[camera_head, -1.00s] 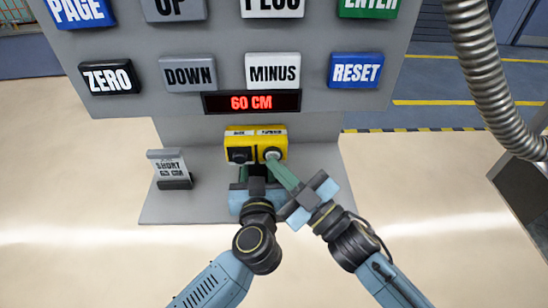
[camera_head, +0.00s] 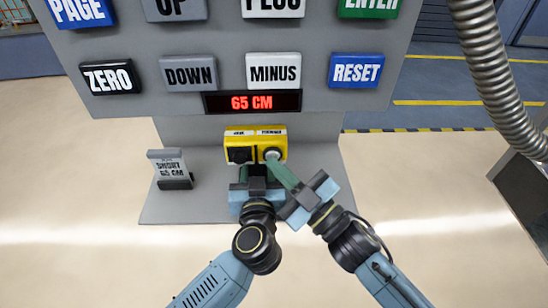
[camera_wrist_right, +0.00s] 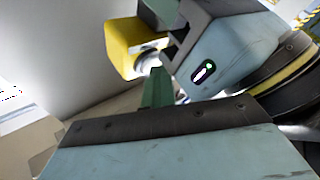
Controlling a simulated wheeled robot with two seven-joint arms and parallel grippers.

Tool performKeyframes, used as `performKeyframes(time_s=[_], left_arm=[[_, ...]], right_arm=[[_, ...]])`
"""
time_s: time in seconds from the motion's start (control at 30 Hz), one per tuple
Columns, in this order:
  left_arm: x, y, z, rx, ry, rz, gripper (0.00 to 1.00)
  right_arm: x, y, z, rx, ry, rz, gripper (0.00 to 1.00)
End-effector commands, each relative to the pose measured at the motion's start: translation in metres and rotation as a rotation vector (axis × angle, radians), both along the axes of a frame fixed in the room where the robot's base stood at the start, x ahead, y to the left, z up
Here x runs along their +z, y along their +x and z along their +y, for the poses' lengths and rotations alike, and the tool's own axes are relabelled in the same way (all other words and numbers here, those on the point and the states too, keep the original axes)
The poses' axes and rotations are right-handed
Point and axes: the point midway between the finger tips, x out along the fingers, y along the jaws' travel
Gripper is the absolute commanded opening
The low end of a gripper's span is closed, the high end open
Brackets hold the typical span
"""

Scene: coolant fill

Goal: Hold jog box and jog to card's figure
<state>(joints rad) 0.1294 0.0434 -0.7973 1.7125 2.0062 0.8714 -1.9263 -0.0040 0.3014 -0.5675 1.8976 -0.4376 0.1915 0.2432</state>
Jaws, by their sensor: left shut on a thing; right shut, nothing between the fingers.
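The yellow jog box (camera_head: 256,132) has a dark button on its left and a pale round button (camera_head: 272,153) on its right. My left gripper (camera_head: 255,176) is shut on its lower part; its grip is partly hidden. My right gripper (camera_head: 275,162) is shut and empty, with its green fingertips at the pale button. In the right wrist view the fingers (camera_wrist_right: 158,90) point at that button, next to the box (camera_wrist_right: 122,45); I cannot tell how far it is pressed. The red display (camera_head: 252,103) reads 65 CM. The card (camera_head: 170,163) at the left reads SHORT 65 CM.
A grey panel (camera_head: 130,45) above carries several large buttons, including ZERO (camera_head: 111,78), DOWN (camera_head: 188,73), MINUS (camera_head: 273,70) and RESET (camera_head: 356,70). A grey shelf (camera_head: 200,208) lies below. A ribbed metal hose (camera_head: 490,75) hangs at the right.

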Motion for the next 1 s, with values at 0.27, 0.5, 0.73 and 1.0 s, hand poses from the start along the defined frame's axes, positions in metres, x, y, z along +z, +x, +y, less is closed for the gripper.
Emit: performKeyframes(time_s=[0.27, 0.5, 0.73, 1.0], left_arm=[[0.003, -0.004, -0.008, -0.018, -0.010, -0.004, 0.22], [0.002, -0.002, -0.005, -0.012, -0.006, -0.004, 0.22], [0.002, -0.001, -0.004, -0.009, -0.004, -0.004, 0.22], [0.002, -0.001, -0.003, -0.007, -0.003, -0.003, 0.22]], right_arm=[[0.000, -0.006, -0.004, -0.014, -0.009, -0.005, 0.00], [0.000, -0.014, -0.003, -0.008, -0.005, -0.004, 0.00], [0.000, -0.017, -0.002, -0.005, -0.004, -0.003, 0.00], [0.000, -0.042, -0.002, -0.004, -0.002, -0.002, 0.00]])
